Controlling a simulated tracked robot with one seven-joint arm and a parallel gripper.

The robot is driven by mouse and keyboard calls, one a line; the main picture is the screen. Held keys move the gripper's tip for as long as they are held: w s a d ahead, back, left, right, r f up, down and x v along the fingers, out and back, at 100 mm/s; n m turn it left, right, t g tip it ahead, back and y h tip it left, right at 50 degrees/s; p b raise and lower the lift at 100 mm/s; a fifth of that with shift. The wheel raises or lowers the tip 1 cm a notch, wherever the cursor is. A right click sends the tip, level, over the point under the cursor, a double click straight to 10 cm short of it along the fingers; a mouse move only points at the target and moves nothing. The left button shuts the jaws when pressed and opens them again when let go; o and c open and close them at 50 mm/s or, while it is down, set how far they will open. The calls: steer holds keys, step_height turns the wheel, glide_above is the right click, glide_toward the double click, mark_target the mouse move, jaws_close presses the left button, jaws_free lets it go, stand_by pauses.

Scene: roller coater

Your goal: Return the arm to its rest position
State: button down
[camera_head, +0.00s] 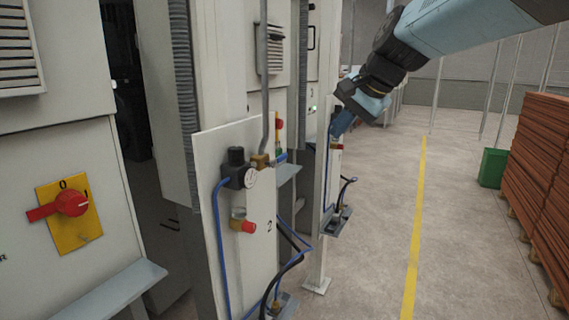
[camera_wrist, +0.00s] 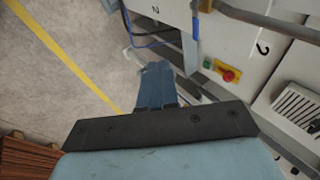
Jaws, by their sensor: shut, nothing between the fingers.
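My arm reaches in from the upper right of the head view. My gripper (camera_head: 341,124) hangs at its end, pointing down and left, beside the white machine panels. In the wrist view my gripper (camera_wrist: 156,72) shows its blue fingers together, with nothing between them. The fingers are apart from the machine in the wrist view; in the head view they overlap a far post, and I cannot tell the gap there.
A red rotary switch (camera_head: 72,203) on a yellow plate is at left. A panel (camera_head: 205,165) carries a gauge and blue hoses. A yellow floor line (camera_head: 415,220), a green bin (camera_head: 492,168) and stacked brown boards (camera_head: 540,170) lie right. The floor between is clear.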

steer(key=s+d+f+n+h, duration=0.2)
steer(key=s+d+f, duration=0.3)
steer(key=s, duration=0.4)
steer(key=s+d+f+n+h, duration=0.2)
steer(key=s+d+f+n, duration=0.3)
steer(key=s, duration=0.4)
steer(key=shift+s+d+f+h, duration=0.15)
steer(key=shift+d+f+h, duration=0.15)
steer(key=shift+d+f, duration=0.5)
